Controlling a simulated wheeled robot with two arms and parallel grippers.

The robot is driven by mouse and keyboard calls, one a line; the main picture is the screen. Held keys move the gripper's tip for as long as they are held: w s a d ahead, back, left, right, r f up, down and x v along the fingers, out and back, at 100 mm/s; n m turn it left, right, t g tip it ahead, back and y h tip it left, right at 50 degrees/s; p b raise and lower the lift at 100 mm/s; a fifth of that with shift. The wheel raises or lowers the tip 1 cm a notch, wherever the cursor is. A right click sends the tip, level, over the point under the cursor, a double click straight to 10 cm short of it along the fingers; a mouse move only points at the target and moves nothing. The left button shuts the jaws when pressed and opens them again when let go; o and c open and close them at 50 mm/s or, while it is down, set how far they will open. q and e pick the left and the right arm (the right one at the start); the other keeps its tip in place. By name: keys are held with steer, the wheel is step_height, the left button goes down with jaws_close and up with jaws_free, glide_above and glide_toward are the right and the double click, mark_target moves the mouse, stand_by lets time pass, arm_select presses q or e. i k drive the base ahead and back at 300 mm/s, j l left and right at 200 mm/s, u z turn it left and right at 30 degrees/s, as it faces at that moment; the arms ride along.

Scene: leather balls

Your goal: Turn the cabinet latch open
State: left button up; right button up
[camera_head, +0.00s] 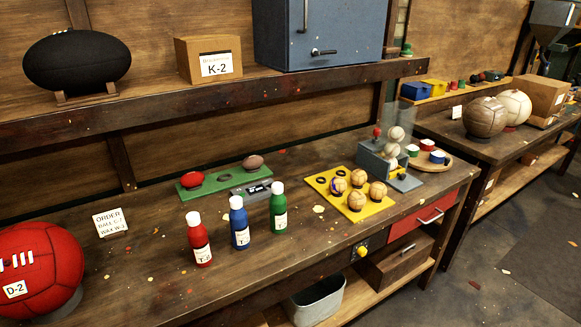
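The blue-grey cabinet (350,25) stands on the raised shelf at the top middle, its top cut off by the picture edge. Its front looks closed. A dark latch (323,52) with a short lever sits low on the front; the lever lies roughly level, pointing right. A metal bar handle (305,14) runs upright on the front above the latch. Neither of my grippers is in view.
The shelf (250,86) also bears a black ball (76,60) on a stand and a K-2 box (208,58). Below, the workbench (130,262) holds a red ball (38,262), several paint bottles (240,224) and a yellow tray (376,207). No arm shows near the cabinet.

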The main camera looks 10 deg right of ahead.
mark_target(328, 52)
steer(key=i+l+u, duration=0.1)
steer(key=l, duration=0.4)
steer(key=i+l+u, duration=0.1)
steer(key=l, duration=0.45)
steer(key=l+u, duration=0.1)
steer(key=l, duration=0.4)
steer(key=i+l, duration=0.15)
steer(key=l, duration=0.2)
steer(key=i+l+u, duration=0.15)
steer(key=l, duration=0.2)
steer(key=i+l, duration=0.15)
steer(key=l, duration=0.25)
steer(key=i+l+u, duration=0.1)
steer(key=l, duration=0.25)
steer(key=i+l+u, duration=0.1)
steer(key=l, duration=0.3)
